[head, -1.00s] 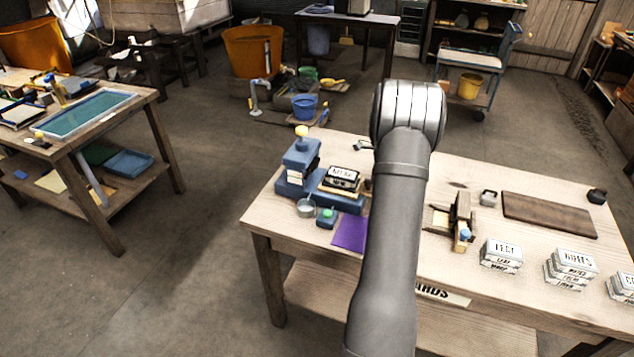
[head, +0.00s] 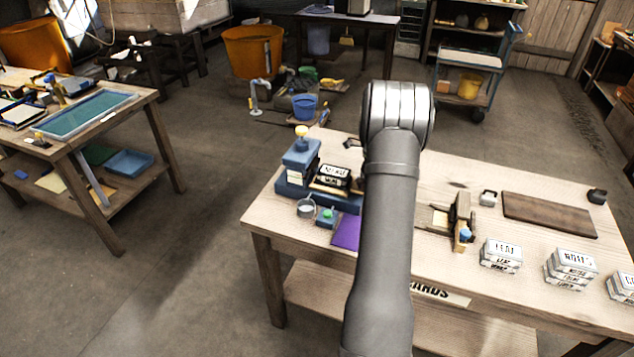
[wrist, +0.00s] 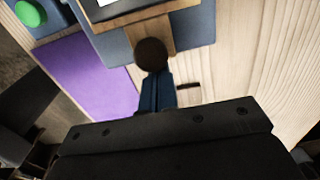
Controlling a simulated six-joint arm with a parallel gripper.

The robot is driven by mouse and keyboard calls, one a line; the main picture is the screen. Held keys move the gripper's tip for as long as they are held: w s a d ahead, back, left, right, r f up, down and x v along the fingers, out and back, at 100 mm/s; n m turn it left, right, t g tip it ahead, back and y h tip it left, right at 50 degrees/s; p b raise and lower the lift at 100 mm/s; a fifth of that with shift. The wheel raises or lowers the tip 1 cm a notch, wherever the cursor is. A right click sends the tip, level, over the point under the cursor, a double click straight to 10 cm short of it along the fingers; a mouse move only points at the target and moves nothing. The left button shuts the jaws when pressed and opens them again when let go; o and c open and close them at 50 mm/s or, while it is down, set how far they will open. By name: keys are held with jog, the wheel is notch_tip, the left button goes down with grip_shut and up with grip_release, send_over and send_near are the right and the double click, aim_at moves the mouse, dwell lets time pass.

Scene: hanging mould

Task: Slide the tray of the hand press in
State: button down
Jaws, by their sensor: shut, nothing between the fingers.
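The blue hand press (head: 297,158) stands at the table's left end, with a yellow knob on top. Its wooden tray (head: 318,188) lies on the blue base and carries a dark-framed block with a white lettered face (head: 335,175). The tray is partly under the press head. In the head view my arm hides the gripper.
A purple sheet (head: 345,232), a small blue box with a green knob (head: 326,217) and a metal cup (head: 306,208) lie in front of the press. A wooden device (head: 460,220) and stacked lettered blocks (head: 500,254) stand to the right.

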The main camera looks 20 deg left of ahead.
aim_at(338, 172)
jog(key=shift+a, duration=5.2)
jog(key=shift+r, duration=0.15)
jog(key=shift+d+r, duration=0.15)
jog(key=shift+r, duration=1.2)
jog(key=shift+d, duration=1.45)
notch_tip(338, 172, up, 9)
jog(key=shift+f, duration=0.1)
